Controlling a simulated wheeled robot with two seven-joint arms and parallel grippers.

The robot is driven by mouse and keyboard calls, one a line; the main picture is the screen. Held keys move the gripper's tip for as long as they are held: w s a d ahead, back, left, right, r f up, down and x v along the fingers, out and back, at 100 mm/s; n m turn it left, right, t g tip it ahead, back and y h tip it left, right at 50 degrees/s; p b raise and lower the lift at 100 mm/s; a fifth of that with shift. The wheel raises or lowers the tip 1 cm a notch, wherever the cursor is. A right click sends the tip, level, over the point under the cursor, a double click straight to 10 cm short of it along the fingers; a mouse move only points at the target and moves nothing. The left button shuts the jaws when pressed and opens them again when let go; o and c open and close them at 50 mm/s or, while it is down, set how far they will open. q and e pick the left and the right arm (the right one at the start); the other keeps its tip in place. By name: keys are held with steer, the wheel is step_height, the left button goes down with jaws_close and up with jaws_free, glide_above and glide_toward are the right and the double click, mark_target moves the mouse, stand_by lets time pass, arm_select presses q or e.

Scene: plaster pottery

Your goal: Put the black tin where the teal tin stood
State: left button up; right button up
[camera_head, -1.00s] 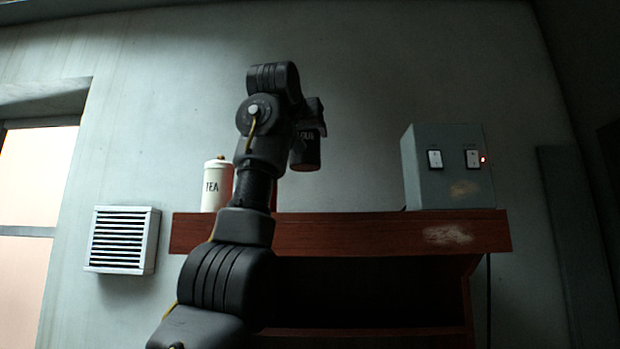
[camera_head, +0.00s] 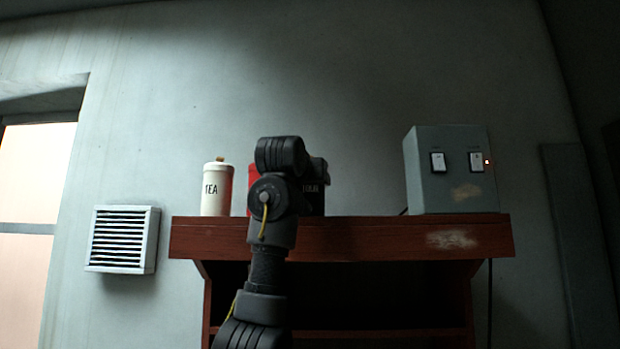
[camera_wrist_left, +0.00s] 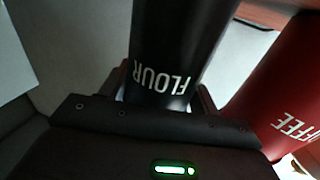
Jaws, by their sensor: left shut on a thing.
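The black tin (camera_head: 314,201), lettered FLOUR, is upright at the shelf's top, right of the red tin. In the left wrist view the black tin (camera_wrist_left: 178,45) is between the fingers of my left gripper (camera_wrist_left: 163,98), which is shut on it. In the head view my left gripper (camera_head: 319,172) is mostly hidden behind my wrist. The shelf's front edge hides the tin's base, so I cannot tell whether it touches the top. No teal tin is in view. My right gripper is not in view.
The red COFFEE tin (camera_head: 253,178) stands close left of the black tin, partly behind my arm; a white TEA tin (camera_head: 216,192) stands further left. A grey switch box (camera_head: 450,175) is at the right of the wooden shelf (camera_head: 400,238). Room is free between black tin and box.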

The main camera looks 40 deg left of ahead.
arm_select(q)
steer(key=shift+s+d, duration=0.1)
steer(key=shift+s, duration=0.05)
steer(key=o, duration=0.6)
steer(key=shift+f, duration=0.15)
steer(key=shift+c, duration=0.2)
steer(key=o, duration=0.4)
steer(key=shift+o, duration=0.2)
